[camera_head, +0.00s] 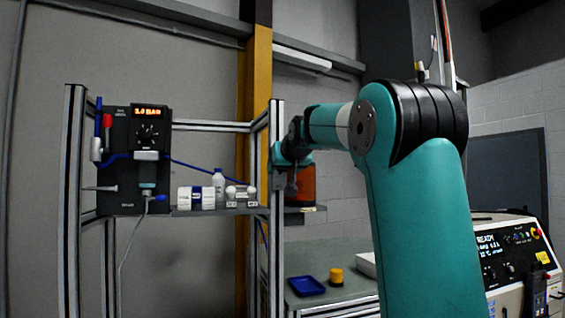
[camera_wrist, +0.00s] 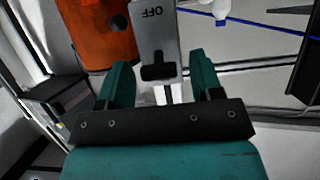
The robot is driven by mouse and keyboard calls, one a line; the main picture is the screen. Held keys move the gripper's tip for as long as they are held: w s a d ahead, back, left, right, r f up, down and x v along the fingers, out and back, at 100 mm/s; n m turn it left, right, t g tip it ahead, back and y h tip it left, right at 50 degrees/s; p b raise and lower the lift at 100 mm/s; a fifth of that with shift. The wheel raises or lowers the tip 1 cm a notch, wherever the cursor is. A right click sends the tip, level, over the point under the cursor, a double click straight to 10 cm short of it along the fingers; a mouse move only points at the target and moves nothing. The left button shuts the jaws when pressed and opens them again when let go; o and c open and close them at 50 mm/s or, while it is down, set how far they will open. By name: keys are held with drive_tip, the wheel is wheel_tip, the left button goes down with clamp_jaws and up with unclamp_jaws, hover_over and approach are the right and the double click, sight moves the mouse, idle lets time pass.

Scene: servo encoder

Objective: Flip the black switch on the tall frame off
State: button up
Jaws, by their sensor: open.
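The black switch (camera_wrist: 158,72) sits on a pale grey plate (camera_wrist: 170,42) in the wrist view. The plate carries the word OFF, which reads upside down there, beyond the switch. My gripper (camera_wrist: 160,62) is open, with one teal finger on each side of the switch and visible gaps between. I cannot tell how far the fingertips are from the plate. In the head view my arm reaches to the right post of the tall frame (camera_head: 276,215), and the switch cannot be made out there.
An orange container (camera_head: 303,187) stands right beside the post; it also shows close to my left finger in the wrist view (camera_wrist: 97,35). A black pressure unit (camera_head: 137,185) hangs at left. A blue tray (camera_head: 306,286) lies on the bench below.

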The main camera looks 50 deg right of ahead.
sight(280, 174)
drive_tip(key=shift+w+f, duration=0.1)
drive_tip(key=shift+w, duration=0.05)
drive_tip(key=shift+c, duration=0.4)
drive_tip(key=c, duration=0.9)
drive_tip(key=shift+o, duration=0.2)
drive_tip(key=f+t+h+b, duration=0.1)
drive_tip(key=b, duration=0.6)
drive_tip(key=shift+f+t+b, duration=0.3)
drive_tip(key=shift+f+b, duration=0.1)
drive_tip(key=t+b, duration=0.1)
drive_tip(key=b, duration=0.2)
drive_tip(key=f+t+h+b, duration=0.1)
drive_tip(key=b, duration=0.2)
drive_tip(key=shift+s+a+b, duration=0.1)
drive_tip(key=shift+s+b, duration=0.15)
drive_tip(key=shift+b, duration=0.1)
drive_tip(key=t+h+b, duration=0.1)
drive_tip(key=b, duration=0.3)
drive_tip(key=t+h+b, duration=0.1)
drive_tip(key=t+b, duration=0.1)
drive_tip(key=b, duration=0.2)
drive_tip(key=shift+f+b, duration=0.3)
drive_tip(key=shift+f, duration=0.05)
drive_tip(key=t+h+b, duration=0.1)
drive_tip(key=b, duration=0.1)
drive_tip(key=shift+w+t+b, duration=0.1)
drive_tip(key=shift+t+b, duration=0.2)
drive_tip(key=shift+b, duration=0.1)
drive_tip(key=shift+r, duration=0.15)
